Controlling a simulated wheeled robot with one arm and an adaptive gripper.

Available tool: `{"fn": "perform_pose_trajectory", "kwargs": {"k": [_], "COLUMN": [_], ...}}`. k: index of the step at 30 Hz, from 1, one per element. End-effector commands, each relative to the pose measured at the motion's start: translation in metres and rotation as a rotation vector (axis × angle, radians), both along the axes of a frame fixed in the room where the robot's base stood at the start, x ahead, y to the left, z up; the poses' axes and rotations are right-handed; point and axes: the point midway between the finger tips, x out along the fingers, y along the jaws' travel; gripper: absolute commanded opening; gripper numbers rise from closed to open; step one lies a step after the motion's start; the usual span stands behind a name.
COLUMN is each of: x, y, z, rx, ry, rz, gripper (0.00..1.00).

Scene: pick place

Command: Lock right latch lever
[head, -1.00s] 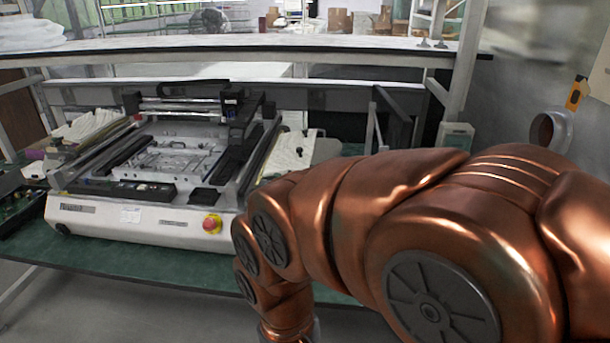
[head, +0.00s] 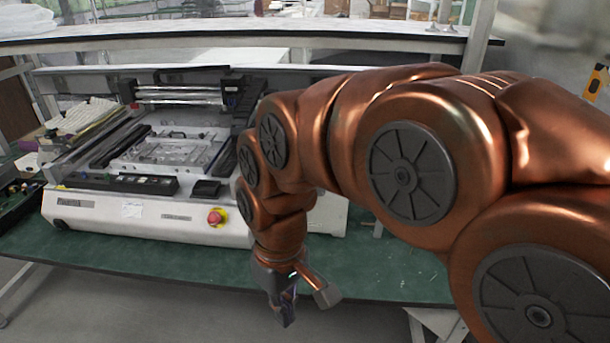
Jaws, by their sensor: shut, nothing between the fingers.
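The white bench machine (head: 160,222) stands on the green table in the head view. In its open bay lies a pale metal fixture (head: 165,152) with small clamp-like parts. The right latch lever is too small to tell apart among these parts. My gripper (head: 303,301) hangs at the front edge of the table, in front of and to the right of the machine. It points down, is shut and empty, and is apart from the machine and the fixture. My arm covers the right rear part of the machine.
A red emergency button (head: 215,217) sticks out of the machine's front right. A dark carriage (head: 232,95) stands over the back of the bay. The green table (head: 390,265) is mostly bare right of the machine. A white shelf (head: 300,42) spans behind.

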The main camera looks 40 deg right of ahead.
Motion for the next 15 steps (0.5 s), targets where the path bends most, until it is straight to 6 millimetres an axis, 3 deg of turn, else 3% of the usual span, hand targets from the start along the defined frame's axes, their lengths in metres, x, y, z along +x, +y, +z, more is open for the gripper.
{"fn": "perform_pose_trajectory", "kwargs": {"k": [1, 8, 15], "x": [0.021, 0.098, 0.173], "y": [-0.001, -0.013, -0.05], "z": [0.011, 0.052, 0.086], "rx": [0.023, 0.121, 0.203], "ry": [-0.015, -0.083, -0.177], "rz": [0.035, 0.206, 0.347], "gripper": [0.0, 0.0, 0.0]}}
